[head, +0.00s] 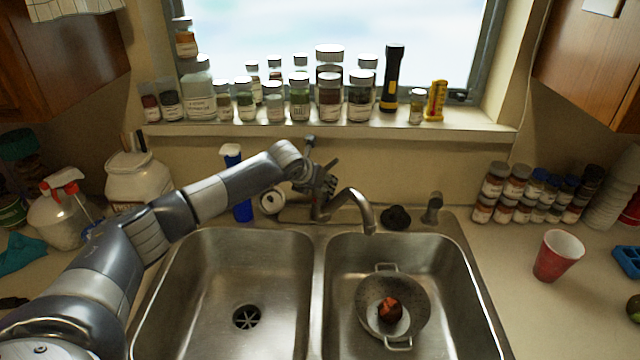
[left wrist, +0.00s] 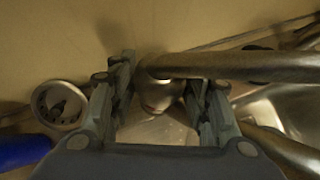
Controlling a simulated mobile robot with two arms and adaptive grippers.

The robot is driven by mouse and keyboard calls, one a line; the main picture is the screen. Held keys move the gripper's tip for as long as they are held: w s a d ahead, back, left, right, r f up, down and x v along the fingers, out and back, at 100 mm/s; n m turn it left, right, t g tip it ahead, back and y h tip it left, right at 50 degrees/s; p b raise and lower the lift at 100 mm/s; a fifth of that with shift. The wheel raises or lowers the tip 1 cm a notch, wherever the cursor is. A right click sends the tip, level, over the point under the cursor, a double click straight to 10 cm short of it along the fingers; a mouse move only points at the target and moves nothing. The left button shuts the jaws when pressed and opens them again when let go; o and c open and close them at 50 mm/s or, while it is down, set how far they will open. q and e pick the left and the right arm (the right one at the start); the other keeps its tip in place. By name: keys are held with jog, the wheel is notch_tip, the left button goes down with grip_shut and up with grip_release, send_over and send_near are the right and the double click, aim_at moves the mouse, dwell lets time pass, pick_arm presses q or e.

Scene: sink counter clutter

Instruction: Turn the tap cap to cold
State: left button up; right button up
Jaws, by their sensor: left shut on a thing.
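The metal tap (head: 358,205) stands behind the divider of the double sink, its curved spout over the right basin. My left gripper (head: 326,184) reaches in from the left and is at the top of the tap body. In the left wrist view its two fingers (left wrist: 162,80) stand on either side of the rounded metal tap cap (left wrist: 160,97), and the gripper is shut on it. The spout (left wrist: 240,66) runs off to the right there. The cap is largely hidden by my gripper in the head view. My right gripper is not in view.
A strainer pan (head: 375,290) with a reddish-brown item lies in the right basin. The left basin (head: 215,290) is empty. A blue bottle (head: 243,211) and a white round item (head: 272,201) stand left of the tap. A dark stopper (head: 396,217) lies right. Jars line the sill (head: 420,128).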

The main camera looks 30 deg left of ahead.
pick_arm(q)
jog(key=shift+r, duration=0.1)
jog(key=o, duration=0.8)
jog(key=v, duration=1.2)
